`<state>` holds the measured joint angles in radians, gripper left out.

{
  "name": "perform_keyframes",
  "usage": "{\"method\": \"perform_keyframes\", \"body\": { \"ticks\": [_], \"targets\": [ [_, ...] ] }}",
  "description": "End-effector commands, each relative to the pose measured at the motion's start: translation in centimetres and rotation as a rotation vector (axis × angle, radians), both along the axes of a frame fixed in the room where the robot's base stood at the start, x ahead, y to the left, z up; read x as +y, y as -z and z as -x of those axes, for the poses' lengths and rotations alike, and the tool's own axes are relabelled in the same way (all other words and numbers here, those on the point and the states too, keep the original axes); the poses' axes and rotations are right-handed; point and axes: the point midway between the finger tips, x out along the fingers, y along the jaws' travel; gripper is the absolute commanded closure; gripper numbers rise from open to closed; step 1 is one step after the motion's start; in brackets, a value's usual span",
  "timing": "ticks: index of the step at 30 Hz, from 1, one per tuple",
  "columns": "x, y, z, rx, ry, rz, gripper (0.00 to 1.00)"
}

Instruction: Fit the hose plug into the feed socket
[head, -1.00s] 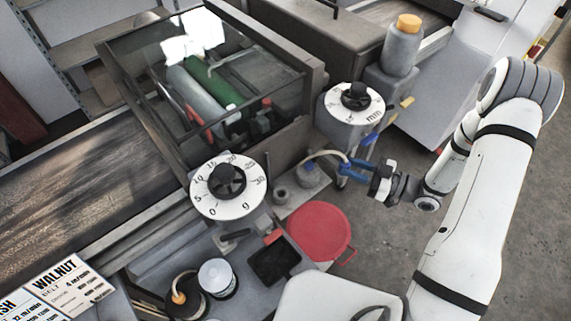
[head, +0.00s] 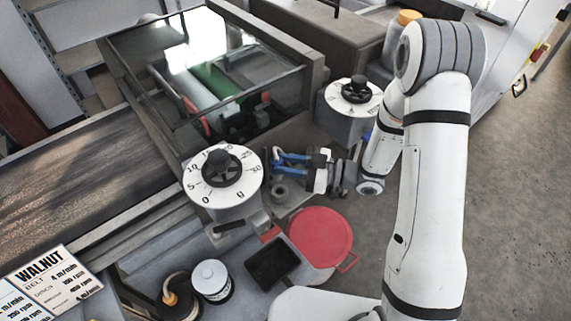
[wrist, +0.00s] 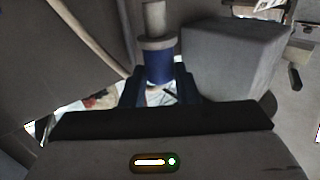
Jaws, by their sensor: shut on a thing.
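In the wrist view my gripper (wrist: 159,82) is shut on the hose plug (wrist: 158,66), a blue body with a grey collar and a pale grey nose pointing away from me. In the head view my gripper (head: 280,163) has blue fingers and reaches left beside the feed housing, above a small grey plate. The plug is hard to make out there. A round grey fitting (head: 279,194) stands on that plate, just below the fingers; I cannot tell whether it is the feed socket. No clear view shows the plug's nose meeting a socket. A pale hose (wrist: 92,36) curves at upper left in the wrist view.
A white dial (head: 222,176) stands close left of my gripper, another dial (head: 354,97) behind it at right. The glass-topped housing (head: 205,75) rises behind. A red round lid (head: 320,237), black tray (head: 272,263) and white-lidded jar (head: 212,280) are in front. Open floor lies right.

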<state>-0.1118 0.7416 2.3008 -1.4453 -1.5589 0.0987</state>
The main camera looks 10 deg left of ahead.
Motion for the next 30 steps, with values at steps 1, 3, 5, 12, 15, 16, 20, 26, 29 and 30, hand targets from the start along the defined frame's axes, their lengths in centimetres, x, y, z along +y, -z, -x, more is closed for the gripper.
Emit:
{"method": "perform_keyframes", "body": {
  "ticks": [1,3,5,12,15,16,20,26,29,30],
  "targets": [
    [-0.1,0.0,-0.1,0.000,0.003,0.000,0.96],
    [-0.2,0.0,-0.2,0.000,0.006,-0.001,0.96],
    [-0.4,0.0,-0.2,-0.001,0.007,-0.001,0.96],
    [-0.5,1.0,-0.2,0.000,0.008,-0.003,0.96],
    [-0.5,1.9,-0.2,0.000,0.008,-0.003,0.96],
    [-0.5,2.2,-0.2,0.000,0.008,-0.003,0.96],
    [-0.5,3.5,-0.2,0.000,0.008,-0.003,0.96],
    [-0.5,4.8,-0.2,-0.001,0.007,-0.003,0.96],
    [-0.5,5.0,-0.2,-0.001,0.007,-0.003,0.96],
    [-0.5,5.0,-0.2,-0.001,0.007,-0.004,0.96]
  ]
}}
